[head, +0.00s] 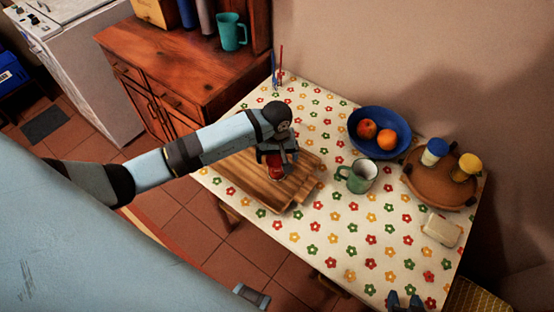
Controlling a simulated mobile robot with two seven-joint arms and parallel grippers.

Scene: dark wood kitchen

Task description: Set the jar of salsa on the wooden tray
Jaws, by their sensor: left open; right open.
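The jar of salsa (275,172), a small red jar, shows just below my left gripper (279,158). It appears upright on the wooden tray (245,173), toward the tray's right half. The gripper is open and pointing down over the jar, with its fingers close around the jar's upper part; whether they touch it is hidden. The striped wooden tray lies at the left edge of the table. My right gripper (404,300) shows only its tips at the bottom edge, open and empty, near the table's front right.
The table has a flowered cloth (330,233). A green mug (358,177) stands right of the tray. Behind it is a blue bowl (357,120) with fruit. A round brown tray (425,183) holds two shakers, and a pale butter-like block (441,230) lies nearby. The front middle is clear.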

